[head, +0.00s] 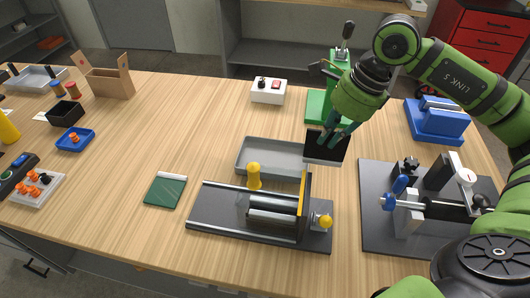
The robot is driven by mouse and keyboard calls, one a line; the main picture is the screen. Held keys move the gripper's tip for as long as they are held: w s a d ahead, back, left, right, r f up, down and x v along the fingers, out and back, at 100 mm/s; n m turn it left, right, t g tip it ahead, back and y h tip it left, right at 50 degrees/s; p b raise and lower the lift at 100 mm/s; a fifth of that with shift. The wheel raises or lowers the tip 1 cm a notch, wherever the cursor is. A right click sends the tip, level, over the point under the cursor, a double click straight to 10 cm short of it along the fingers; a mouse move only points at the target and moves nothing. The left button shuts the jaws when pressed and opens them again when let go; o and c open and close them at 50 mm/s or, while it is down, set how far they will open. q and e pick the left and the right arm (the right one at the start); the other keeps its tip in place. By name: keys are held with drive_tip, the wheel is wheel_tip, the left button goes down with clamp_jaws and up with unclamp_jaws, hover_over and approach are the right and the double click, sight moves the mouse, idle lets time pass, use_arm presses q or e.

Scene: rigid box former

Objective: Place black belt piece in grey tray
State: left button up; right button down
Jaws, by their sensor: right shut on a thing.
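The black belt piece (313,146) is a flat dark sheet with a pale lower edge. My right gripper (328,143) is shut on it. The piece is at the right end of the grey tray (243,158) in the head view and hides part of that end. I cannot tell how high it is above the tray or table. The visible part of the tray is empty. My left gripper is not in view.
A box former (215,212) with a yellow knob (254,176) stands in front of the tray. A dark fixture (375,236) is to the right, a green press (316,104) behind. A green pad (166,190) lies left. The table centre-left is clear.

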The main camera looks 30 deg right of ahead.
sight(308, 136)
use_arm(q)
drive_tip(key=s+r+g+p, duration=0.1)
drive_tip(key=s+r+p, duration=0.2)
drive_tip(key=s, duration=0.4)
use_arm(e)
drive_tip(key=w+f, duration=0.1)
drive_tip(key=w+a+f, duration=0.2)
drive_tip(key=w, duration=0.1)
drive_tip(key=shift+a, duration=0.25)
drive_tip(key=w+f+p, duration=0.1)
drive_tip(key=f, duration=0.1)
drive_tip(key=w+a+f+p, duration=0.1)
drive_tip(key=w+f, duration=0.1)
drive_tip(key=f, duration=0.1)
drive_tip(key=w+f+p, duration=0.1)
drive_tip(key=w+f, duration=0.1)
drive_tip(key=f, duration=0.1)
drive_tip(key=shift+w+a+p, duration=0.25)
drive_tip(key=shift+a+p, duration=0.1)
drive_tip(key=shift+f, duration=0.15)
drive_tip(key=c, duration=1.3)
unclamp_jaws()
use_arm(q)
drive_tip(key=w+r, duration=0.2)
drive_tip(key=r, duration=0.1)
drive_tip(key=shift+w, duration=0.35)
